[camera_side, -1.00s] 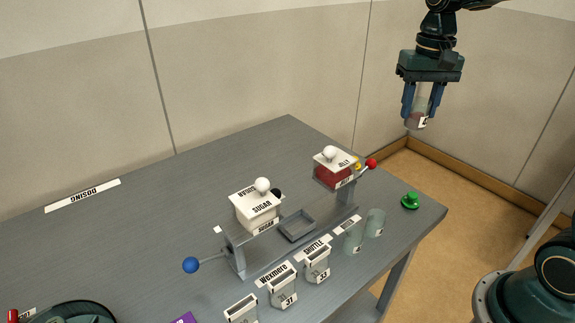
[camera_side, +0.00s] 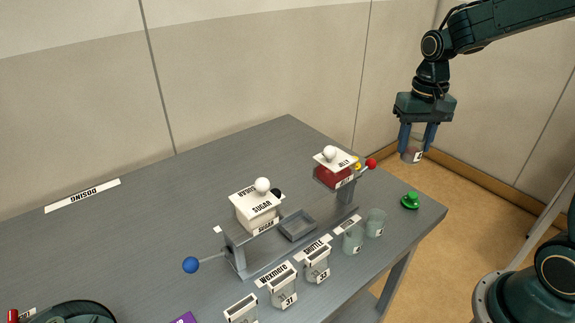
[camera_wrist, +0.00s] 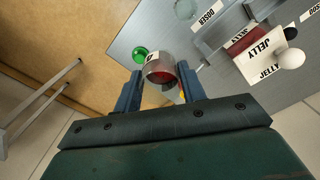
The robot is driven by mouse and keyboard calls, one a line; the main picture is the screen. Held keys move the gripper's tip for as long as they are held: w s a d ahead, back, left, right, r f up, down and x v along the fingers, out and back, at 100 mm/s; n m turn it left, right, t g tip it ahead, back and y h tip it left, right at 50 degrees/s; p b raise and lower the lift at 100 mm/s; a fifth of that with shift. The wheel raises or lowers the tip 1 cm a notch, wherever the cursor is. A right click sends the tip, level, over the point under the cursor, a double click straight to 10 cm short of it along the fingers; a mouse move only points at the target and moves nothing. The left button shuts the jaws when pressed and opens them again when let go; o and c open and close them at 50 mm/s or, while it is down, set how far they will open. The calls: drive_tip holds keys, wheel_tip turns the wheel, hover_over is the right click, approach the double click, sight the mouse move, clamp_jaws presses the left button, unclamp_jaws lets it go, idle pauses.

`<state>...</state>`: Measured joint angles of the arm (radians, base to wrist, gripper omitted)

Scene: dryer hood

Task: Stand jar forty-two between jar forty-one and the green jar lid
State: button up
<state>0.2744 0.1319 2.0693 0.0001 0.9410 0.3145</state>
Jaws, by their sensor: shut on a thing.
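In the wrist view the jar (camera_wrist: 158,68) sits between the fingers. The green jar lid (camera_side: 410,201), with a knob, lies on the table below the gripper; it also shows in the wrist view (camera_wrist: 140,55). Two pale green jars stand to its left, the nearer to it (camera_side: 375,223) and another (camera_side: 352,239); their numbers are unreadable.
A grey dosing stand (camera_side: 318,222) with a white SUGAR hopper (camera_side: 255,208) and a red JELLY hopper (camera_side: 334,170) stands left of the jars. Its red-knobbed lever (camera_side: 371,164) sticks out toward the lid. Table is clear around the lid.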

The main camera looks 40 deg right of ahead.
sight(409, 163)
wheel_tip(409, 163, down, 14)
drive_tip(key=shift+f, duration=0.2)
idle(0.4)
drive_tip(key=shift+f, duration=1.85)
drive_tip(key=shift+f, duration=0.15)
drive_tip(key=o, duration=1)
drive_tip(key=shift+c, duration=0.2)
wheel_tip(409, 163, up, 12)
drive_tip(key=shift+r, duration=0.15)
